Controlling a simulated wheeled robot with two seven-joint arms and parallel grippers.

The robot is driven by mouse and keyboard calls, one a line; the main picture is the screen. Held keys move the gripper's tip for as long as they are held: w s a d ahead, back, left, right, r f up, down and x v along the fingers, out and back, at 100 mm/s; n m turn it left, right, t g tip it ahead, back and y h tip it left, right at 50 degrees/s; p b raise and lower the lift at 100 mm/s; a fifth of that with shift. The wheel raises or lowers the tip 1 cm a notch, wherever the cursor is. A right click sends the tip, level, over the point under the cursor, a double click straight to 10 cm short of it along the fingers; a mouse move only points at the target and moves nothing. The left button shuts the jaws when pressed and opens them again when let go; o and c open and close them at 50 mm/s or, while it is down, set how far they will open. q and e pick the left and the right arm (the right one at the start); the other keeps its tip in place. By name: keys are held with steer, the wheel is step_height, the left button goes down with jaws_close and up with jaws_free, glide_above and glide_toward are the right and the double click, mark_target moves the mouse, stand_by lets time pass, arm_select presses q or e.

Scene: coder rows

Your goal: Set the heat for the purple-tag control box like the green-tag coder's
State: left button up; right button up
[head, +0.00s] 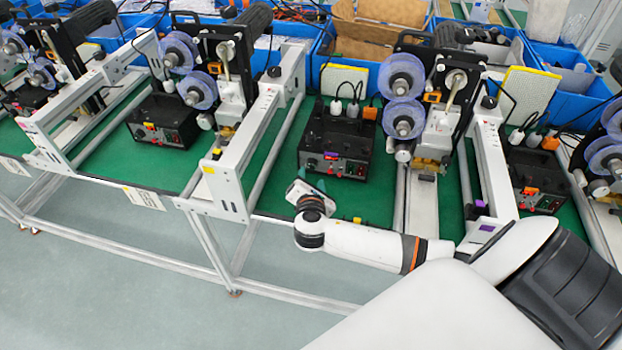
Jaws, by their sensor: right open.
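A black control box (338,143) stands on the green mat in the middle, with knobs and a small purple-red patch on its front panel. A purple tag (481,203) is on the white frame of the coder (440,100) to its right. I cannot make out a green tag or any heat reading. My right gripper (313,181) is open and empty, in front of the middle box's lower left, its teal fingers apart; I see no contact with the box. My left gripper is not in view.
Another black box (163,122) with a yellow label stands left, and one with an orange patch (535,178) right. White frames (228,190) and coders with clear reels stand between them. Blue bins (350,45) line the back.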

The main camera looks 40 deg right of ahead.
steer(key=v, duration=0.6)
steer(key=shift+a+b, duration=0.1)
steer(key=shift+b, duration=0.2)
